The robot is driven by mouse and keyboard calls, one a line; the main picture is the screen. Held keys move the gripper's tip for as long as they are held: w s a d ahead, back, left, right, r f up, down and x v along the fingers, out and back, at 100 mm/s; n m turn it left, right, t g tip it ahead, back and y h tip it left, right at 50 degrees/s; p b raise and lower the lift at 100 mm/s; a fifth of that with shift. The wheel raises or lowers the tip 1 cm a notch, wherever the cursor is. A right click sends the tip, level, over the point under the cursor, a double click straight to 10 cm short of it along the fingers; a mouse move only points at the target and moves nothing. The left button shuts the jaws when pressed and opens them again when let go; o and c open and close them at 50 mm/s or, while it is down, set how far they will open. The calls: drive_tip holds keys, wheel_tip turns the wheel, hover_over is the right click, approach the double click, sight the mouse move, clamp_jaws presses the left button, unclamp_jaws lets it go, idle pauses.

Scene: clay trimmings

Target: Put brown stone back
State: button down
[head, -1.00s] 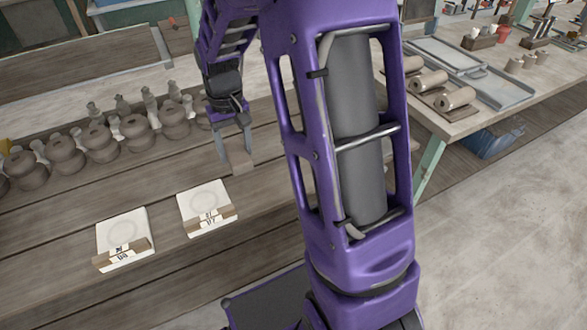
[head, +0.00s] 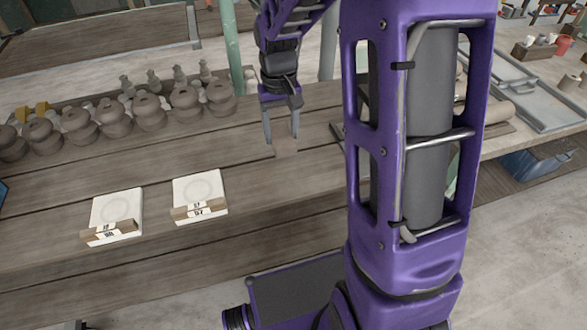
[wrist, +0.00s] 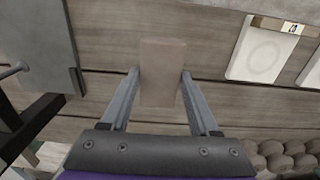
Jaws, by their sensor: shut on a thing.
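My gripper (head: 281,138) points down over the wooden table, with a brown block (head: 286,147) between its two fingers. In the wrist view the block (wrist: 162,72) is plain, light brown and oblong, and it sticks out past the fingertips. I cannot tell whether its underside touches the table. Two white square plates, a left one (head: 118,208) and a right one (head: 199,189), lie near the table's front edge, each with a pale ring mark and a labelled brown strip along its front. The block is right of and behind the right plate.
Several brown clay pots (head: 148,112) stand in a row at the back left of the wooden table (head: 140,165). A grey flat board (wrist: 35,45) with a dark edge lies beside the block in the wrist view. My own arm hides part of the right side.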

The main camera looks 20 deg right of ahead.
drive_tip(key=shift+d, duration=0.15)
drive_tip(key=shift+f, duration=0.4)
wheel_tip(320, 180, down, 9)
drive_tip(key=shift+f+b, duration=0.1)
drive_tip(key=shift+b, duration=0.55)
drive_tip(key=shift+f, duration=0.1)
drive_tip(key=shift+c, duration=0.6)
unclamp_jaws()
wheel_tip(320, 180, up, 12)
drive_tip(key=shift+r+p, duration=0.15)
drive_tip(key=shift+p, duration=0.65)
